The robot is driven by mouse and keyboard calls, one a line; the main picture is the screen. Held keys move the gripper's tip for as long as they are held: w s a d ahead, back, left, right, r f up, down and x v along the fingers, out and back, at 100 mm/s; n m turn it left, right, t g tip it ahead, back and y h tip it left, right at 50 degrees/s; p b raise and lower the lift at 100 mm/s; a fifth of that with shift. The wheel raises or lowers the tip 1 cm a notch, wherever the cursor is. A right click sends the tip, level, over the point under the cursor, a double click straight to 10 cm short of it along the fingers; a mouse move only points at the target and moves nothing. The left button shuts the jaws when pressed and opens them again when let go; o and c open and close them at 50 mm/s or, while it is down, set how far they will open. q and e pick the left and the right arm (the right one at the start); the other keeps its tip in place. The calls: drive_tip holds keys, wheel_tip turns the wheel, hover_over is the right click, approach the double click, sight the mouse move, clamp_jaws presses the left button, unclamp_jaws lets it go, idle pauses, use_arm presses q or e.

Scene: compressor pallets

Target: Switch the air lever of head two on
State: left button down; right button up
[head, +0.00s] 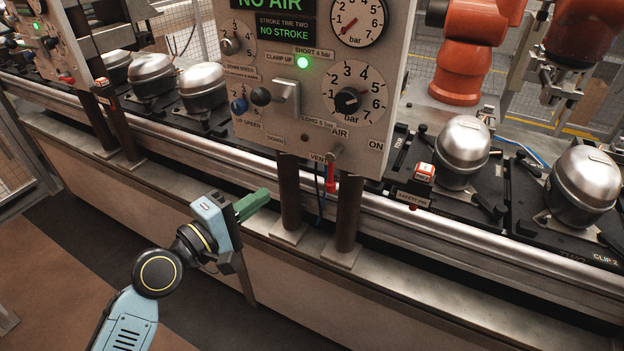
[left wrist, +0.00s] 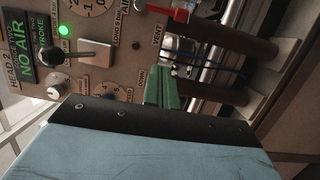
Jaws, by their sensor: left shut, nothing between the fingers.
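The head two panel (head: 310,85) shows NO AIR and NO STROKE displays; its HEAD 2 lettering shows in the left wrist view (left wrist: 24,60). The air lever (head: 331,178) has a red handle hanging down at the panel's bottom edge, by the VENT label, with the ON label to its right. The red handle also shows at the top of the left wrist view (left wrist: 168,12). My left gripper (head: 252,204), with green fingers, is shut and empty. It is below and left of the lever, apart from it. My right gripper is not in view.
Two brown posts (head: 348,212) carry the panel above the conveyor rail (head: 430,222). A black-knobbed lever (head: 262,97) and dials sit on the panel. Silver compressors (head: 462,150) stand on pallets behind. A red-capped safety box (head: 424,173) is right of the posts. Open floor lies in front.

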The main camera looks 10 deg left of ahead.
sight(331, 174)
use_arm(q)
drive_tip(key=shift+w, duration=0.15)
drive_tip(key=w+d, duration=0.7)
drive_tip(key=d, duration=0.2)
drive_tip(key=shift+p, duration=0.45)
